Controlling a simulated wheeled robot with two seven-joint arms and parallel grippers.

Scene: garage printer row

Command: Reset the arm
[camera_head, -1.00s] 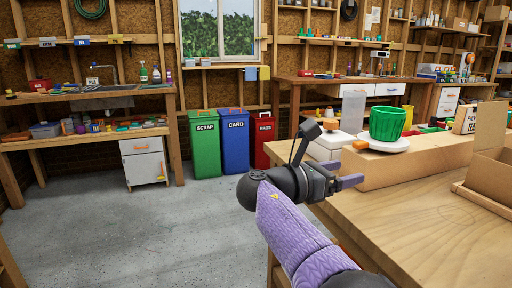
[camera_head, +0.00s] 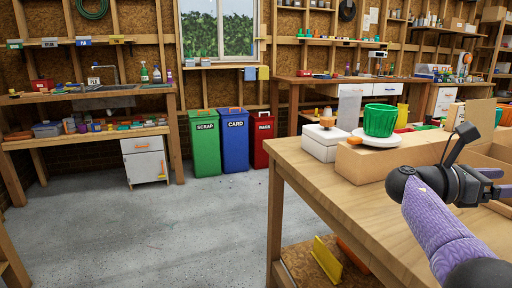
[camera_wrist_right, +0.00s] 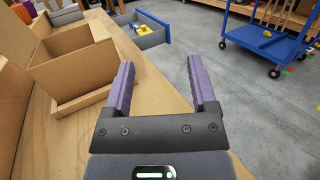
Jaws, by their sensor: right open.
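My right arm has a purple sleeve and comes in from the lower right of the head view. Its gripper (camera_head: 498,182) is over the right part of the wooden table (camera_head: 322,183), near an open cardboard box. In the right wrist view the two purple fingers of the right gripper (camera_wrist_right: 160,62) are apart with nothing between them. They point out past the table's edge, with grey floor between and beyond them. My left gripper is not in view.
On the table are a green pot (camera_head: 381,120) on a white dish, a white box (camera_head: 325,143) and an open cardboard box (camera_wrist_right: 88,72). A blue drawer (camera_wrist_right: 147,37) sticks out beyond the table edge. A blue cart (camera_wrist_right: 262,42) stands on the floor. The floor at left is clear.

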